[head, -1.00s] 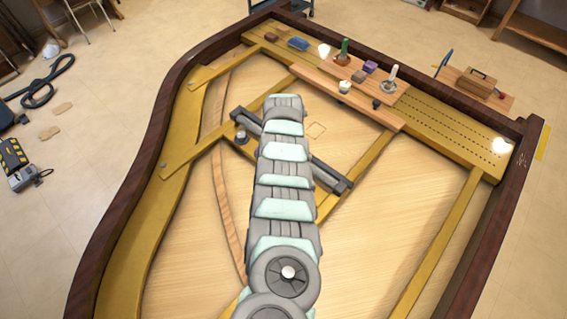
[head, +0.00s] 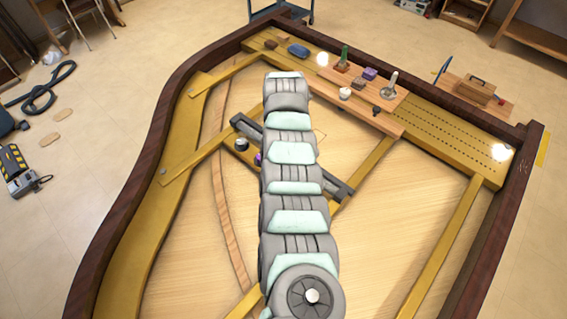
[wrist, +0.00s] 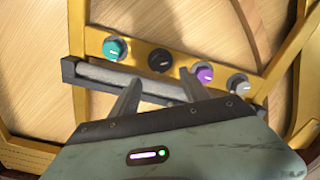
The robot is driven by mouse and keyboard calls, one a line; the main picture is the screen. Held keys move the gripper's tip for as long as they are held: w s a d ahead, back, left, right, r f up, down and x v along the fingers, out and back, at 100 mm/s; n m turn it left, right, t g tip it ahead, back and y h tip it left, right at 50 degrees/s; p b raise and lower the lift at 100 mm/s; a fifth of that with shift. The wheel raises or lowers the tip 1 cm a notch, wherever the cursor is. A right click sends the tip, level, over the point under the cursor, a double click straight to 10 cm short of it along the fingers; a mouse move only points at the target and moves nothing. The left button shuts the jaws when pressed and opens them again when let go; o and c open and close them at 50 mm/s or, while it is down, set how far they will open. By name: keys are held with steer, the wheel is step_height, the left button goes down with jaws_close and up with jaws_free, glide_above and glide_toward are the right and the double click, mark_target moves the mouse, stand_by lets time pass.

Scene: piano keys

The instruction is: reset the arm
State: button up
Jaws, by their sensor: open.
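My gripper (wrist: 160,88) is open and empty in the wrist view, its two dark fingers spread apart. The fingertips point toward a gold rail (wrist: 182,66) and a dark bar with a grey top (wrist: 90,72). Teal (wrist: 115,48), black (wrist: 160,60), purple (wrist: 203,76) and grey (wrist: 238,84) knobs sit along the rail. I cannot tell whether the fingers touch the bar or only overlap it in the view. In the head view my arm stretches over the piano frame and hides my gripper.
A wooden board (head: 330,92) at the far side carries a green-handled tool (head: 344,55), purple blocks and small tools. A blue object (head: 298,49) lies left of it. The dark wooden rim (head: 128,195) encloses the frame. Bare soundboard (head: 410,195) is clear at the right.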

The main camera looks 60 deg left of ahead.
steer(key=shift+r, duration=0.9)
